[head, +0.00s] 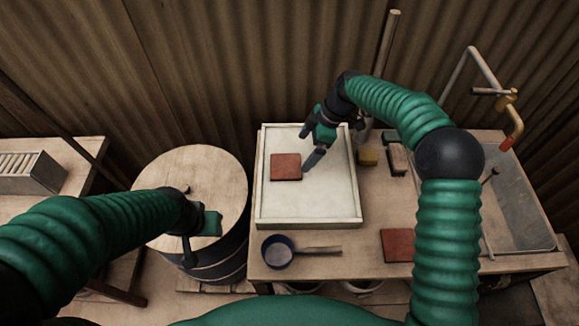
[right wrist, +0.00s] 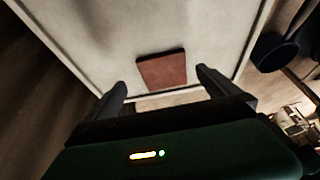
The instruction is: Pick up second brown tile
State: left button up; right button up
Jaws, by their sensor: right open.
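One reddish-brown tile (head: 286,167) lies flat in the left part of the shallow white tray (head: 335,205). A second reddish-brown tile (head: 398,245) lies on the wooden table near its front edge, left of my right arm. My right gripper (head: 307,150) is open and empty over the tray, just right of the tile there. In the right wrist view that tile (right wrist: 162,70) shows beyond and between the two open fingers (right wrist: 161,80), with no visible contact. My left gripper (head: 198,230) is over the front of the round barrel; its jaws are unclear.
A dark pan (head: 278,252) with a wooden handle lies in front of the tray. A metal sink (head: 518,215) with a tap is at right. The wooden barrel top (head: 205,170) is otherwise clear.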

aim_at(287, 165)
jog(key=a+f, duration=0.2)
jog(key=a, duration=0.1)
jog(key=a+f, duration=0.1)
jog(key=f, duration=0.1)
jog(key=shift+s+a, duration=0.3)
jog(key=shift+a, duration=0.1)
jog(key=shift+x, duration=1.15)
jog(key=shift+d+f, duration=0.2)
jog(key=shift+d, duration=0.4)
jog(key=shift+c, duration=1.5)
jog(key=shift+a, duration=0.3)
jog(key=c, duration=0.7)
jog(key=shift+a+r, duration=0.1)
jog(key=c, duration=0.5)
pick_arm(q)
jog(key=shift+a+f, duration=0.15)
jog(key=shift+a, duration=0.5)
pick_arm(e)
jog(key=shift+r, duration=0.1)
